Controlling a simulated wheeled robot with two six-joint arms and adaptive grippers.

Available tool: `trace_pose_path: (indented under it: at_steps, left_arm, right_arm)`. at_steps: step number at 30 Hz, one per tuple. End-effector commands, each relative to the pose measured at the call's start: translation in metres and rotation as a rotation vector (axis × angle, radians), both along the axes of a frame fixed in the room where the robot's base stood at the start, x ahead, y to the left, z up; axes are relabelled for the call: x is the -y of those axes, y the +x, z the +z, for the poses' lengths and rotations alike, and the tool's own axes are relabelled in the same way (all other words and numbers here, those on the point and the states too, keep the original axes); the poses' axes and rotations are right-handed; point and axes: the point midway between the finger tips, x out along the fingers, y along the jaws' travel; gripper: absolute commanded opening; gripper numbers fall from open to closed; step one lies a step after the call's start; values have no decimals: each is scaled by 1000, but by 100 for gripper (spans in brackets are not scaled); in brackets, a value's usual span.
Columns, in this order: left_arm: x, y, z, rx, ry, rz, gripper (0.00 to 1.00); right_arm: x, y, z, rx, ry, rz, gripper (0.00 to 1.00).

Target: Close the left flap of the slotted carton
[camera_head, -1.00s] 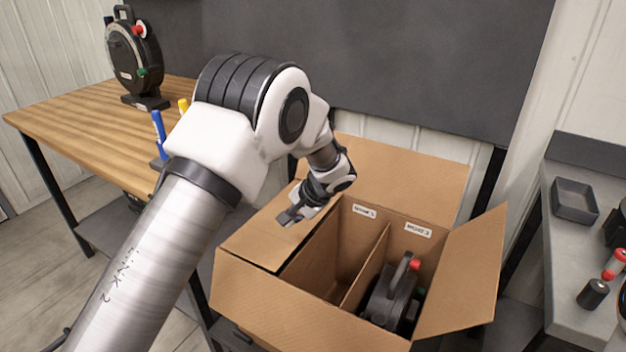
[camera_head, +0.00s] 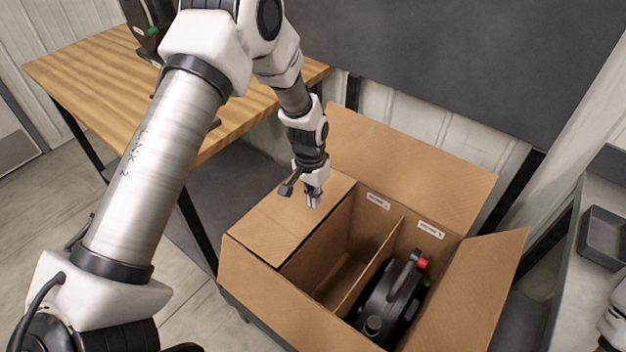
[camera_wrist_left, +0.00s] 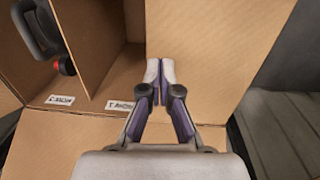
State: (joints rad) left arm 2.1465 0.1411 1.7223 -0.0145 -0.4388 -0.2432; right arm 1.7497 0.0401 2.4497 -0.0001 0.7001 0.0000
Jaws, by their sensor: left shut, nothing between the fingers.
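The brown slotted carton (camera_head: 262,283) stands open in the head view. Its left flap (camera_head: 272,222) lies nearly flat, folded inward over the left side of the opening. The flap also shows in the left wrist view (camera_wrist_left: 215,60). My left gripper (camera_head: 313,203) points down at the flap near its inner edge, shut and empty. Its fingertips also show in the left wrist view (camera_wrist_left: 160,70), over the flap's edge. I cannot tell whether they touch it. My right gripper is not in view.
The back flap (camera_head: 410,155) and right flap (camera_head: 475,285) stand open. A divider (camera_head: 375,265) splits the carton; a dark seed meter (camera_head: 393,300) sits in the right compartment. A wooden table (camera_head: 100,75) is at left, and a grey bench with a tray (camera_head: 604,235) at right.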

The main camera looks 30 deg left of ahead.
Motion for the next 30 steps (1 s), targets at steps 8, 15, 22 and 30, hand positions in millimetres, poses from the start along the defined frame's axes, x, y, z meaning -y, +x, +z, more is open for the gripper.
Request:
trace_pose_path:
  at_steps: [8,15,22,30]
  left_arm:
    - [3,-1,-43,-1,1,-1,0]
    - [4,0,-48,2,1,-1,0]
    - [4,-1,-57,0,1,-1,0]
    - [7,-3,-75,-4,1,-1,0]
  right_arm:
    - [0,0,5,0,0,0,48]
    - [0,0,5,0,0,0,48]
    - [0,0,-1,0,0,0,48]
    - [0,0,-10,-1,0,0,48]
